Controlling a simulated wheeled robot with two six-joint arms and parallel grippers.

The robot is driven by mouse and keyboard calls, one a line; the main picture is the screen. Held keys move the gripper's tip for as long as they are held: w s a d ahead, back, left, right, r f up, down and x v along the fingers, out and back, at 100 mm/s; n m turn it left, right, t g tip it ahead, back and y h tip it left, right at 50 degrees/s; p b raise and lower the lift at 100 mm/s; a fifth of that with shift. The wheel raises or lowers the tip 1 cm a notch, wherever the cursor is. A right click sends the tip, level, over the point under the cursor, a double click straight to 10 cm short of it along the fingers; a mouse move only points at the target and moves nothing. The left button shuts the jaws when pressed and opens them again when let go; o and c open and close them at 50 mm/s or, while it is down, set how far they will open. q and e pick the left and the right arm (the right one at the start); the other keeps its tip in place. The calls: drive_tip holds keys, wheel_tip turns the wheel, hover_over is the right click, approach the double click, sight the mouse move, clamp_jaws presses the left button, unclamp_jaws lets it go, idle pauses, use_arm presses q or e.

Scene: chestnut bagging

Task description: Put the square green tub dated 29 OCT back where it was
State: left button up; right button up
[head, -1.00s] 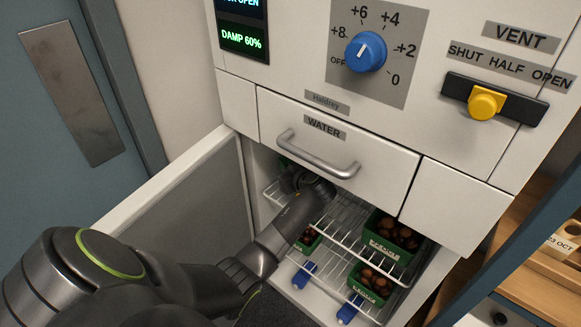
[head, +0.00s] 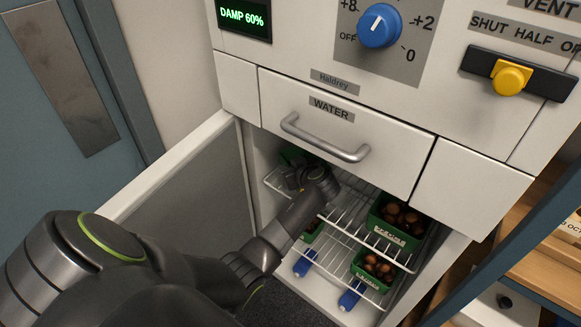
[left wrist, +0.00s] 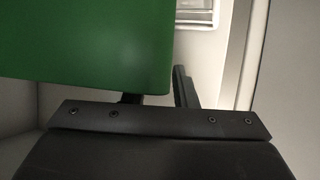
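A green tub (left wrist: 85,40) fills the upper left of the left wrist view, close to the camera. Only its plain side shows there, with no date label. In the head view a bit of green tub (head: 291,155) shows at the back left of the upper wire shelf, mostly hidden by my arm and the drawer. My left gripper (head: 298,178) is inside the cabinet beside it. In the left wrist view the tub hides part of one finger of my left gripper (left wrist: 158,85); the other finger stands by its right edge. Whether they grip it is unclear. My right gripper is not in view.
A chestnut tub (head: 398,235) stands on the upper wire shelf (head: 345,215), right side. Below are another chestnut tub (head: 366,278), a partly hidden tub (head: 314,230) and blue objects (head: 351,296). The cabinet door (head: 190,180) is open at left; the WATER drawer (head: 385,150) overhangs.

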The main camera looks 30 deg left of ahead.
use_arm(q)
drive_tip(key=shift+d, duration=0.1)
drive_tip(key=v, duration=1.2)
drive_tip(key=shift+b, duration=0.4)
